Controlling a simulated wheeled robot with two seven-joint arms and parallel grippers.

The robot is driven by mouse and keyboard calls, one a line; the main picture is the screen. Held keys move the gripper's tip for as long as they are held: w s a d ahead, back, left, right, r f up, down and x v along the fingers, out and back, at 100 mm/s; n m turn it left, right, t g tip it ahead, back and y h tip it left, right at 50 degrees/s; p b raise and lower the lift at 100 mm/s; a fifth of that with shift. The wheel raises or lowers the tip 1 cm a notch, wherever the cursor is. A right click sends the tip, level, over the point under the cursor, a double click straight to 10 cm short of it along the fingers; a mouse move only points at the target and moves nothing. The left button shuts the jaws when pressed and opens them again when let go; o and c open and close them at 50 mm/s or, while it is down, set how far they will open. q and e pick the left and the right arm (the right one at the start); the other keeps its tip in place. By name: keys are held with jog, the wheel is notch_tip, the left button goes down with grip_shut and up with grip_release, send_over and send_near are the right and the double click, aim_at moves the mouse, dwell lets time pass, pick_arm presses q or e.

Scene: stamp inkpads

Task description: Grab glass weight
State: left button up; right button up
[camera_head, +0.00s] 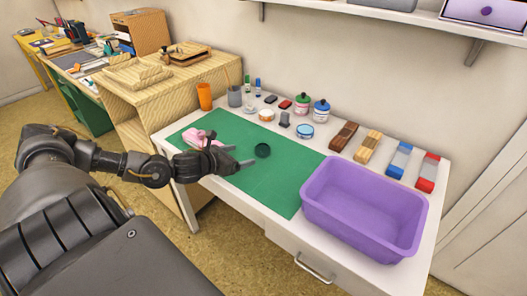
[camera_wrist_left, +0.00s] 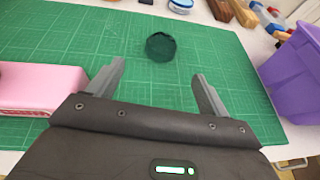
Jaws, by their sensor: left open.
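A small round dark green glassy piece (camera_head: 263,150), which looks like the glass weight, lies on the green cutting mat (camera_head: 285,185). It also shows in the left wrist view (camera_wrist_left: 161,46), ahead of the fingers and roughly midway between their lines. My left gripper (camera_head: 241,158) is open and empty, low over the mat, with its fingertips just to the left of the dark piece in the head view. The left fingers (camera_wrist_left: 158,78) stand wide apart in the wrist view, and the piece is beyond their tips. My right gripper is not in view.
A pink object (camera_head: 197,137) lies on the mat behind my left gripper, close to the left finger in the wrist view. A purple bin (camera_head: 345,237) stands on the right. Jars, stamps and blocks line the back of the white table (camera_head: 440,175). The mat's front part is clear.

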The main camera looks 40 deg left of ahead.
aim_at(257, 151)
pick_arm(q)
jog(key=x, duration=0.4)
jog(key=shift+w+f, duration=0.15)
jog(key=shift+w, duration=0.15)
jog(key=shift+w+d+p, duration=0.1)
jog(key=shift+w+p, duration=0.25)
jog(key=shift+w, duration=0.05)
jog(key=x, duration=0.3)
jog(key=shift+w+f+p, duration=0.25)
jog(key=shift+w+p, duration=0.05)
jog(key=shift+w+d+f, duration=0.1)
jog(key=shift+w+f, duration=0.1)
jog(key=shift+w, duration=0.1)
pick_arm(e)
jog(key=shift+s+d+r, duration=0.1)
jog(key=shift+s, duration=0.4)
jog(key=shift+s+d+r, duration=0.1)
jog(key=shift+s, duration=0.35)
pick_arm(q)
jog(key=c, duration=1.2)
